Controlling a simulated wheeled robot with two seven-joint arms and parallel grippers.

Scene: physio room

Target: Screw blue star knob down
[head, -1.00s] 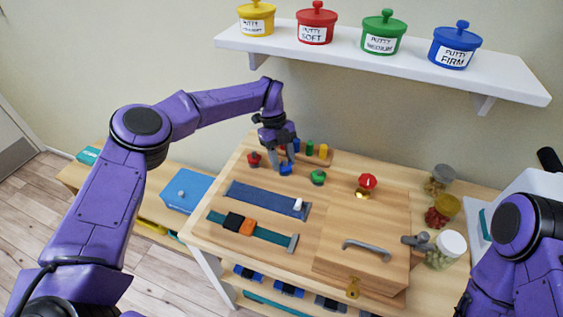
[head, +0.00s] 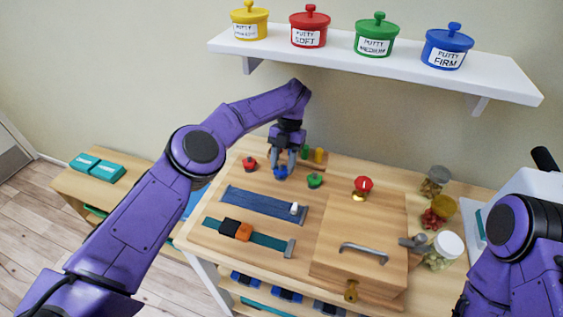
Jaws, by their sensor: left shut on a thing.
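The blue star knob (head: 280,174) sits on the wooden board (head: 233,178), between a red knob (head: 250,163) and a green knob (head: 314,181). My left gripper (head: 282,168) points down over the blue knob, with its fingers shut on the knob from both sides. The fingers hide part of the knob, and its threaded part cannot be seen. My right arm shows at the right edge, but its fingertips cannot be made out with certainty near the jars.
Behind the knobs stand small green and yellow pegs (head: 319,155). In front lie a blue zip strip (head: 262,205) and a buckled strap (head: 265,239). A wooden box (head: 335,222) with a handle is at right. Jars (head: 446,250) stand further right, below a shelf (head: 400,71).

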